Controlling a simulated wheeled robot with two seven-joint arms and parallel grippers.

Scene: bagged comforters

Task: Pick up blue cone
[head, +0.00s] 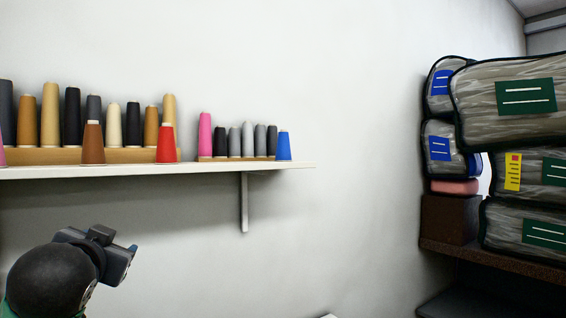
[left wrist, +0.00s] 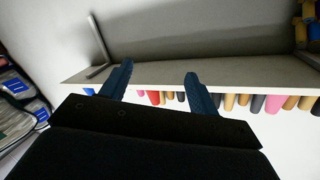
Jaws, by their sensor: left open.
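The blue cone (head: 284,146) stands upright near the right end of the white wall shelf (head: 250,166), at its front edge. My left gripper (head: 128,256) is below the shelf at the lower left of the head view, well apart from the cone. In the left wrist view my left gripper (left wrist: 158,82) shows two spread fingers with nothing between them. There the picture is upside down, and the blue cone (left wrist: 88,91) shows small beside the left finger, partly hidden. My right gripper is in neither view.
A red cone (head: 166,143) and a brown cone (head: 93,143) stand along the shelf front, with several other cones behind on wooden bases. A shelf bracket (head: 244,204) hangs below. Bagged comforters (head: 510,100) are stacked at right. The wall between is clear.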

